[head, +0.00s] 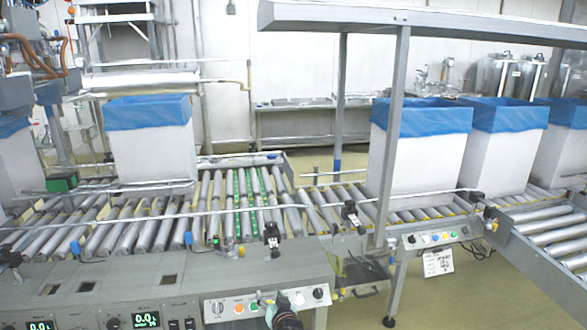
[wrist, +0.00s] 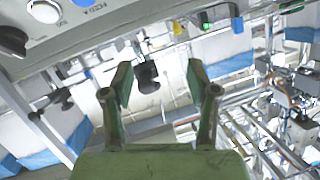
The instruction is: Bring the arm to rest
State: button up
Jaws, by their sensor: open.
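My gripper (wrist: 160,82) is open in the wrist view. Its two green fingers stand apart with nothing between them. In the head view my gripper (head: 278,298) shows small at the bottom edge, in front of the control panel (head: 225,310) on the conveyor's near side. In the wrist view the panel (wrist: 90,28) fills the top left, with a black knob (wrist: 12,42) and a white button (wrist: 45,11). I cannot tell the exact gap between fingers and panel, but no finger visibly touches it.
White boxes with blue liners stand on the roller conveyor, one at left (head: 152,150) and several at right, the nearest (head: 400,155) behind a grey post (head: 393,140). Bare rollers (head: 240,200) lie between them. Small black sensors (head: 271,235) stand along the near rail.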

jog(key=s+d+f+g+h+p, duration=0.1)
jog(key=s+d+f+g, duration=0.25)
jog(key=s+f, duration=0.3)
jog(key=s+d+f+n+g+h+p, duration=0.1)
jog(key=s+d+f+g, duration=0.1)
jog(key=s+f+g, duration=0.45)
jog(key=s+d+f+g+h+p, duration=0.1)
jog(key=s+d+f, duration=0.25)
jog(key=f, duration=0.55)
jog(key=s+d+f+g+h+p, duration=0.1)
jog(key=s+d, duration=0.4)
jog(key=s, duration=0.5)
jog(key=s+d+f+m+g+p, duration=0.1)
jog(key=s+d+f+g+p, duration=0.2)
jog(key=s, duration=0.7)
jog(key=s+d+f+m+g+h+p, duration=0.1)
jog(key=s+d+g, duration=0.4)
jog(key=s, duration=0.6)
jog(key=shift+d+f+g+h+p, duration=0.35)
jog(key=shift+d+f+p, duration=0.45)
jog(key=shift+d+p, duration=0.4)
jog(key=shift+w, duration=0.1)
